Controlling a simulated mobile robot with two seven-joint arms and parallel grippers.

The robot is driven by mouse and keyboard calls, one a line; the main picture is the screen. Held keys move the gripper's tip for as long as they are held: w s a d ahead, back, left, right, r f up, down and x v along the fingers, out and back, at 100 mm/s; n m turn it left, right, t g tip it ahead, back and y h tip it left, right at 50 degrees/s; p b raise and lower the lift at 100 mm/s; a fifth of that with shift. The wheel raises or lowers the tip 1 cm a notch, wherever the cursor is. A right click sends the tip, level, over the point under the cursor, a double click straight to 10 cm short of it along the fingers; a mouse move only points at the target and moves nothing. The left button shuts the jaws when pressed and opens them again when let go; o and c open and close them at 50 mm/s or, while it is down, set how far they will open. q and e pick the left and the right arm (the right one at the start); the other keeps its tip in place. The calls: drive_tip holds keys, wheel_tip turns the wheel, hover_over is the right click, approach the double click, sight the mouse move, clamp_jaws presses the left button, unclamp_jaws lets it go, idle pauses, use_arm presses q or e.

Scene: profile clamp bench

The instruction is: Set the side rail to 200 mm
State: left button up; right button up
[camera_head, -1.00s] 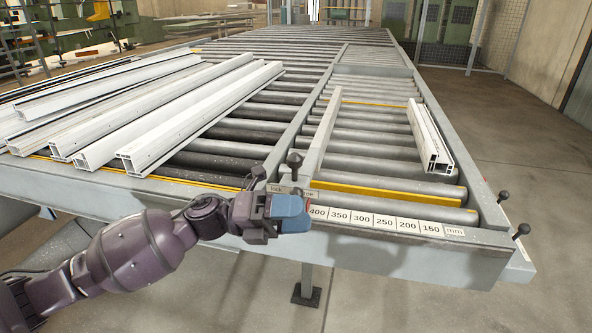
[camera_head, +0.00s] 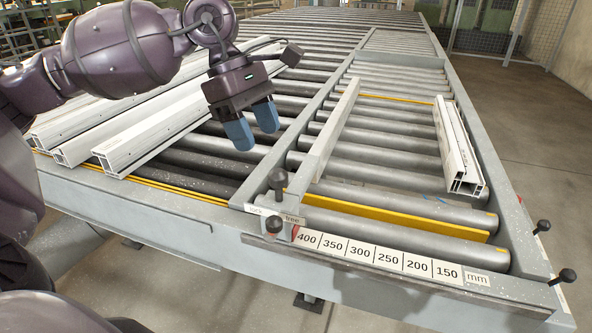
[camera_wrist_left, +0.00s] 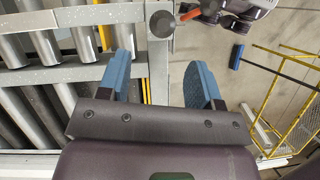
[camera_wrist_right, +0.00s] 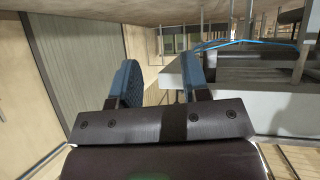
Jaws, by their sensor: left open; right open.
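The side rail (camera_head: 335,132) is a long pale bar lying lengthwise over the rollers. The mm scale (camera_head: 375,255) runs from 400 to 150 on the front beam; a red mark (camera_head: 295,232) shows at its 400 end. Black knobs, an upper one (camera_head: 277,179) and a lower one (camera_head: 273,224), stand at the rail's front end by the lock and free labels (camera_head: 292,219). My left gripper (camera_head: 252,126) is open and empty above the rollers, left of the rail. In the left wrist view a round black knob (camera_wrist_left: 161,24) shows between its fingertips. My right gripper (camera_wrist_right: 162,82) is open and empty, away from the rail.
White profiles (camera_head: 150,130) lie on the rollers at left, below my left arm. Another white profile (camera_head: 458,150) lies right of the rail. A yellow strip (camera_head: 400,214) crosses near the front. More black knobs (camera_head: 566,276) stick out at the right corner.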

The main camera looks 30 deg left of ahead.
sight(280, 187)
use_arm(q)
drive_tip(key=x, duration=0.4)
drive_tip(key=shift+s+d+f, duration=0.1)
drive_tip(key=shift+s+f, duration=0.1)
drive_tip(key=shift+f, duration=0.15)
drive_tip(key=x, duration=0.4)
drive_tip(key=shift+w+d+f, duration=0.1)
drive_tip(key=shift+d+f, duration=0.1)
drive_tip(key=shift+f, duration=0.15)
drive_tip(key=shift+d+f, duration=0.2)
drive_tip(key=shift+f, duration=0.35)
use_arm(e)
drive_tip(key=shift+s+f, duration=0.35)
drive_tip(key=shift+s, duration=0.1)
use_arm(q)
drive_tip(key=shift+c, duration=0.2)
use_arm(e)
drive_tip(key=shift+s+d, duration=0.1)
use_arm(q)
clamp_jaws()
drive_tip(key=shift+d, duration=0.1)
use_arm(e)
drive_tip(key=shift+s+f+g, duration=0.3)
drive_tip(key=shift+s+f, duration=0.15)
drive_tip(key=shift+f, duration=0.05)
